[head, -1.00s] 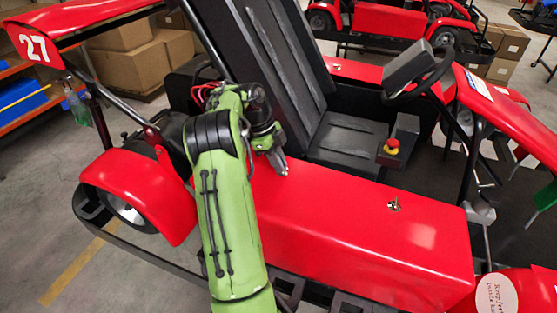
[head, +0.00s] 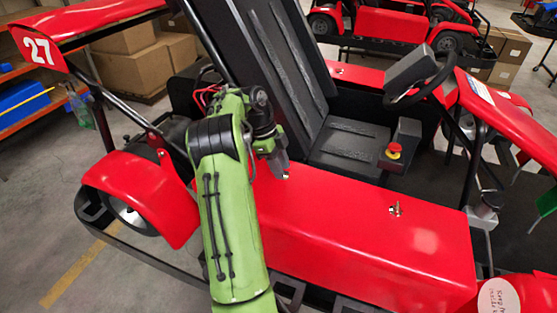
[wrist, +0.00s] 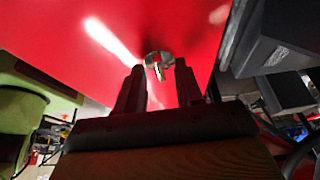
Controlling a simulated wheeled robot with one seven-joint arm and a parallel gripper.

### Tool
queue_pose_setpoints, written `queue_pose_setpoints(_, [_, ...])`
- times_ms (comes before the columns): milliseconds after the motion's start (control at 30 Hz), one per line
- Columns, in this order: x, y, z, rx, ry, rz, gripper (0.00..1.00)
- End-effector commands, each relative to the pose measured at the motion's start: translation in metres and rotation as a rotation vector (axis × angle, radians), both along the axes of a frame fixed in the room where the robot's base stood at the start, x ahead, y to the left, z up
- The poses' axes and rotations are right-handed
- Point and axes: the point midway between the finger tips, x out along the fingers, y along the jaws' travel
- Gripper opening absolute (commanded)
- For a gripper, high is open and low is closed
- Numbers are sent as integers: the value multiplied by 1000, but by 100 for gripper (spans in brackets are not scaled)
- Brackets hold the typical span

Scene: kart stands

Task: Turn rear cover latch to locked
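My gripper (head: 284,176) is low over the left part of the long red side cover (head: 340,220), beside the black seat. In the wrist view my gripper (wrist: 158,82) is open, its two dark fingers apart with nothing held. A small metal latch (wrist: 158,62) with a round base and a light tab shows on the red surface between and just beyond the fingertips. Its tab points down in that picture, slightly tilted. I cannot tell whether it touches a finger. In the head view this spot is hidden by my gripper. Another metal latch (head: 396,209) sits farther right on the cover.
The black seat (head: 290,75) rises behind my gripper. A box with a red-and-yellow button (head: 393,150) and the steering wheel (head: 425,80) stand to the right. The red rear fender (head: 140,195) is left of my arm.

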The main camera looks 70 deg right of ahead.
Motion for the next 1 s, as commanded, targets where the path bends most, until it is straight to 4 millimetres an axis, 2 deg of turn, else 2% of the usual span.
queue_pose_setpoints(167, [13,-2,30,-5,1,4,36])
queue_pose_setpoints(400, [38,-5,98,-6,1,4,36])
queue_pose_setpoints(533, [51,-6,131,-4,1,4,36])
queue_pose_setpoints(733, [59,-7,144,-2,-1,0,36])
queue_pose_setpoints(1000, [60,-6,145,-1,0,0,36])
